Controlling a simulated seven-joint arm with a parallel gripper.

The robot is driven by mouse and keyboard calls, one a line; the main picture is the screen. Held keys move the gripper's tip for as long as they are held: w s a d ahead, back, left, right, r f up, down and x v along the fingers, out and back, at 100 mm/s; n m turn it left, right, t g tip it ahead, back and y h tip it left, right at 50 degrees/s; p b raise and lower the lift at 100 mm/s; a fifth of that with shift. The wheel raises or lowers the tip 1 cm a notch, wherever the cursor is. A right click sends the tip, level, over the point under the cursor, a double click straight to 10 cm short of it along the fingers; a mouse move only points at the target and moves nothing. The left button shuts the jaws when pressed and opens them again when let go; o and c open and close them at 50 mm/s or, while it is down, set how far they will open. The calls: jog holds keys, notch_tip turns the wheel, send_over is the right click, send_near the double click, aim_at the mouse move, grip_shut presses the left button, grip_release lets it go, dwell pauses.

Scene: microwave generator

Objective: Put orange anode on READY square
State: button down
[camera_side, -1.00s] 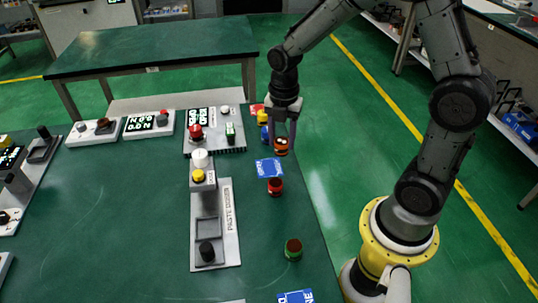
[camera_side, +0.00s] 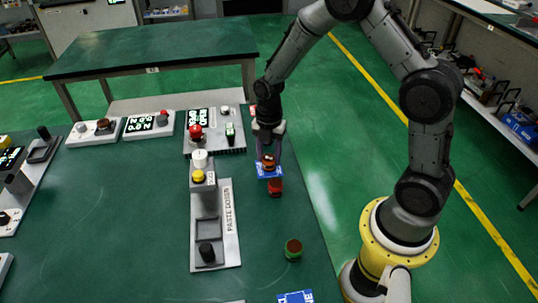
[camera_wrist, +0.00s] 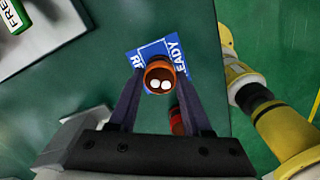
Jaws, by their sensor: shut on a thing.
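My gripper (camera_side: 268,160) is shut on the orange anode (camera_side: 268,161), a short cylinder. In the wrist view the orange anode (camera_wrist: 159,75) sits between the fingertips, its top dark orange with two white dots. The blue READY square (camera_side: 269,171) lies on the green table under the anode. In the wrist view the READY square (camera_wrist: 182,52) shows behind and around the anode, its middle hidden. I cannot tell whether the anode touches the square or hangs just above it.
A red cylinder (camera_side: 275,187) stands close in front of the square, and shows beside the right finger in the wrist view (camera_wrist: 177,121). The paste doser (camera_side: 227,225) is to the left. A panel with a red button (camera_side: 196,132) stands behind.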

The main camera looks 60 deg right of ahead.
aim_at(269, 157)
jog(key=shift+f, duration=0.1)
jog(key=shift+c, duration=1.7)
grip_release()
notch_tip(269, 157, up, 11)
jog(key=s+a+r+m+t, duration=0.2)
jog(key=s+r+m+t, duration=0.1)
jog(key=s+r+m, duration=0.7)
jog(key=s+a+r+m+t, duration=0.2)
jog(key=s+r+m, duration=0.1)
jog(key=s+m, duration=0.8)
jog(key=shift+s+m+t, duration=0.3)
jog(key=shift+s, duration=0.1)
jog(key=shift+a, duration=0.1)
